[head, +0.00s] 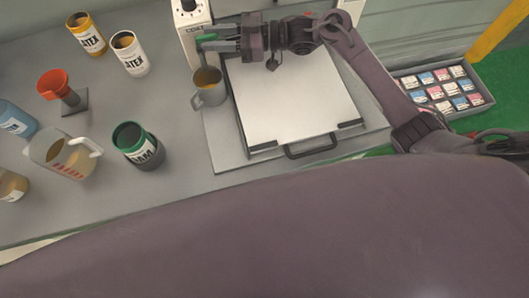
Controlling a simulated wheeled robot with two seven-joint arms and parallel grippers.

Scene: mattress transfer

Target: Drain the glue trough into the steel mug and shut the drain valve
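A steel mug (208,96) stands upright beside the left edge of the white panel, with amber liquid visible inside. Just above it in the picture is a green lever (207,37) at the front of the white coater housing (189,14), which I take to be the drain valve handle. My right gripper (207,47) comes in from the right, its grey fingertips at the green lever and over the far side of the mug. Whether the fingers grip the lever is too small to tell. The trough itself cannot be made out. My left gripper is out of view.
A white panel (290,100) with a black handle (311,147) lies right of the mug. On the left of the grey table (120,195) stand a green-rimmed can (139,147), a pitcher (62,158), an orange funnel (57,86) and two latex cans (131,53). A tray of small boxes (440,90) is at right.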

